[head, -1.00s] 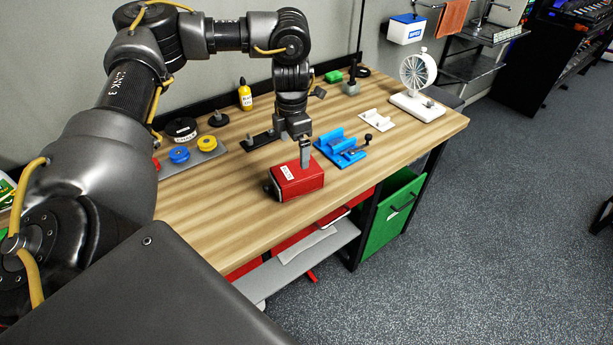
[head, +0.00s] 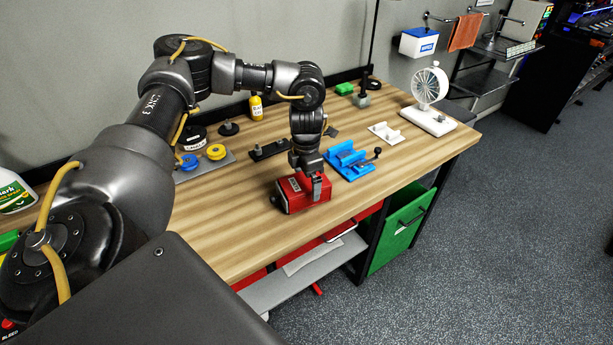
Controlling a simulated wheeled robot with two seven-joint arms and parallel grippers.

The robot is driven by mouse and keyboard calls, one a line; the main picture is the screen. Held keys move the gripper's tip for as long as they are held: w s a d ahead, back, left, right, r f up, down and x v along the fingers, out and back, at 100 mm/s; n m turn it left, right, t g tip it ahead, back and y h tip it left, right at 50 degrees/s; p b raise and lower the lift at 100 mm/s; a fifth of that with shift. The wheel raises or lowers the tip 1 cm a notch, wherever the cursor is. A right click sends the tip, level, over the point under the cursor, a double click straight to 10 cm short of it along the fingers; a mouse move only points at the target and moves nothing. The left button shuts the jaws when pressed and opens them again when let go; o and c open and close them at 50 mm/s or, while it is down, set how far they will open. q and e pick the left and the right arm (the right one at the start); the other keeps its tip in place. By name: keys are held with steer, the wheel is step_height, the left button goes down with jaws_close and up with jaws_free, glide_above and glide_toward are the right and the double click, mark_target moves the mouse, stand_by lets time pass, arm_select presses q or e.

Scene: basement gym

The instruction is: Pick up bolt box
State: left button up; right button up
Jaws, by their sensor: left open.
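The bolt box is most likely the red box (head: 291,198) with a small white label, lying on the wooden workbench (head: 235,230) near its front edge. Its label is too small to read. My left gripper (head: 314,190) points straight down at the right part of the red box. Its near finger hangs in front of the box's front face. The far finger is hidden behind the hand and box. The jaws are open, and the box rests on the bench. My right gripper is not in view.
A blue fixture (head: 350,162) stands close right of the gripper, with a white bracket (head: 385,133) and a white fan-like wheel (head: 430,90) beyond. Blue and yellow discs (head: 216,152) sit on a plate at left. A yellow bottle (head: 256,107) stands at the back. Bare wood lies left of the box.

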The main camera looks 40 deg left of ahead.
mark_target(306, 180)
arm_select(q)
step_height(306, 180, down, 4)
steer(key=shift+w+f+p, duration=0.1)
steer(key=shift+p, duration=0.3)
steer(key=c, duration=1.1)
